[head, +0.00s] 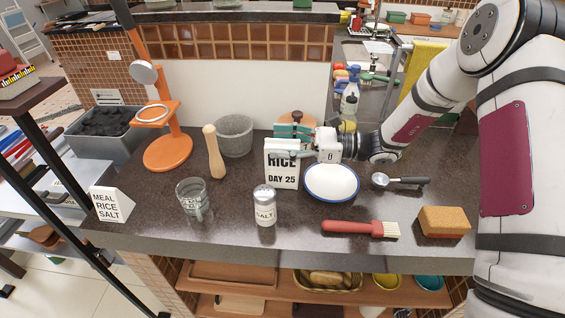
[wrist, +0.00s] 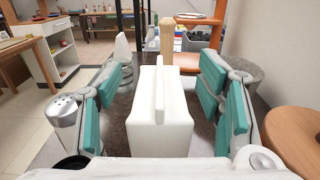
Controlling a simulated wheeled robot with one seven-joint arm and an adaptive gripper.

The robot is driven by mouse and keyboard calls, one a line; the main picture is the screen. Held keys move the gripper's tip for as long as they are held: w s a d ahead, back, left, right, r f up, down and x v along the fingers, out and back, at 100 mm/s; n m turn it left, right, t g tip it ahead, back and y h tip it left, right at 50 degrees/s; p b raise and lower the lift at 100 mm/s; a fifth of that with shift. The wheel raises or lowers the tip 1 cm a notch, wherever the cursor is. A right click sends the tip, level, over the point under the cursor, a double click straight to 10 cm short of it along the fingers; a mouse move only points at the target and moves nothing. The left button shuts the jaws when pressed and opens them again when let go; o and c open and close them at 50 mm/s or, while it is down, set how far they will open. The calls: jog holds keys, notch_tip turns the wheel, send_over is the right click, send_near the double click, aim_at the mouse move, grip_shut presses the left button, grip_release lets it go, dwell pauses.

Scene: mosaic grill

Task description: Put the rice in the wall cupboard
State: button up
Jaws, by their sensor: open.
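The rice (head: 282,178) is a white upright packet marked "RICE DAY 25", standing on the dark counter (head: 140,215) left of a blue-rimmed plate. In the wrist view the rice (wrist: 162,110) sits between the two teal fingers. My gripper (head: 290,143) comes in from the right at the packet's upper part. The gripper (wrist: 168,85) is open, one finger on each side of the rice, with gaps showing. A finger covers part of the printed word. I cannot make out a wall cupboard in either view.
A brush (head: 358,229) and sponge (head: 445,222) lie at front right. An orange stand (head: 168,150) stands at left.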

jog(key=shift+r, duration=0.1)
grip_shut()
